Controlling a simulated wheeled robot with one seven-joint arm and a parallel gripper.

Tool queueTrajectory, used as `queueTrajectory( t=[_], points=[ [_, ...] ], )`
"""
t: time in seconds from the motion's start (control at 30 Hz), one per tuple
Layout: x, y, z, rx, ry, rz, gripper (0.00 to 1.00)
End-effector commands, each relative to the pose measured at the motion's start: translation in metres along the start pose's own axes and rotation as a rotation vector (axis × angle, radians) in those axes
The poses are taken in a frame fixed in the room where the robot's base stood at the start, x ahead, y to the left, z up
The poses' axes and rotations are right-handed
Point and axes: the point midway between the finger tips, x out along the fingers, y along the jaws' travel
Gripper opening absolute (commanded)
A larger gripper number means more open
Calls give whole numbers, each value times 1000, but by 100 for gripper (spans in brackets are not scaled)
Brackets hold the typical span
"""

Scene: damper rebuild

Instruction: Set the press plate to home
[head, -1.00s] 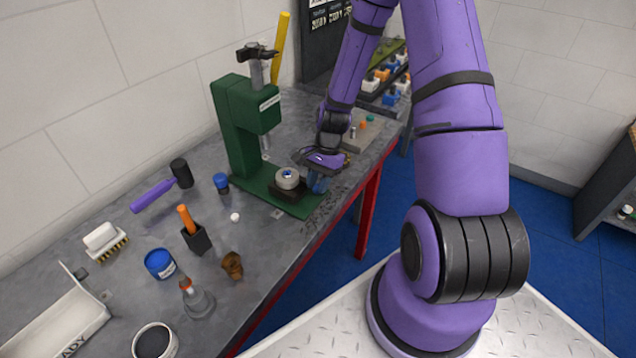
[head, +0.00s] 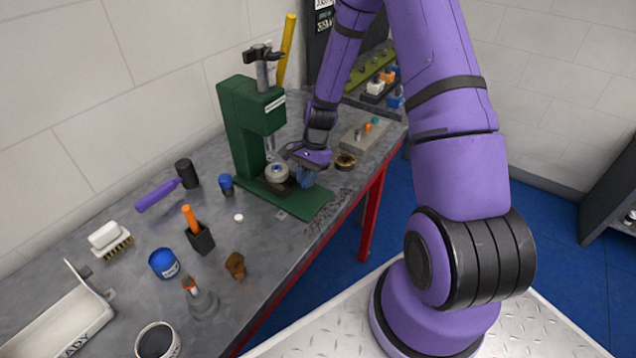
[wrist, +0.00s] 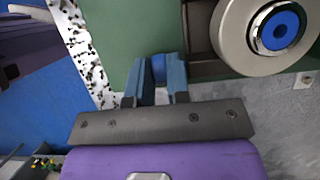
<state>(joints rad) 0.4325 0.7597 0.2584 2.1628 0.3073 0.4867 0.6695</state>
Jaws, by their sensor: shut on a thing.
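The green press (head: 240,125) stands on the bench with its ram above its base. The dark press plate (wrist: 203,68) lies on the green base, partly hidden by my gripper. A pale round part with a blue centre (head: 277,172) sits on the plate, close to under the ram; it also shows large at upper right in the wrist view (wrist: 235,35). My gripper (head: 306,179) is at the plate's right side, low over the base. In the wrist view its blue fingers (wrist: 159,80) are shut on a small blue piece (wrist: 159,68) at the plate's edge.
A brass ring (head: 345,160) and a grey block with coloured pegs (head: 365,133) lie right of the press. A purple-handled mallet (head: 160,193), blue jar (head: 164,263), orange-handled tool in a dark holder (head: 198,235) and brown piece (head: 235,265) stand left and in front.

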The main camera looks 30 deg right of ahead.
Motion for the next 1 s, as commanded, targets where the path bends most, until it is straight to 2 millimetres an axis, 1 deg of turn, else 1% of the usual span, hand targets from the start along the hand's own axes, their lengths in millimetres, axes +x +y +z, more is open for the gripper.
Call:
queueTrajectory(
  t=[0.03,0.13,0.43,0.47,0.5,0.8,0.87,1.0],
  points=[
    [0,-7,0,-2,2,-1,0],
    [0,-14,0,-2,2,-2,0],
    [-1,-17,0,-2,3,-6,0],
    [-1,-17,0,-2,4,-6,22],
    [-1,-17,0,-2,4,-6,28],
    [-4,-17,0,-2,4,-6,28],
    [-9,-17,0,-2,4,-6,28],
    [-30,-17,-1,-2,7,-9,28]
  ],
)
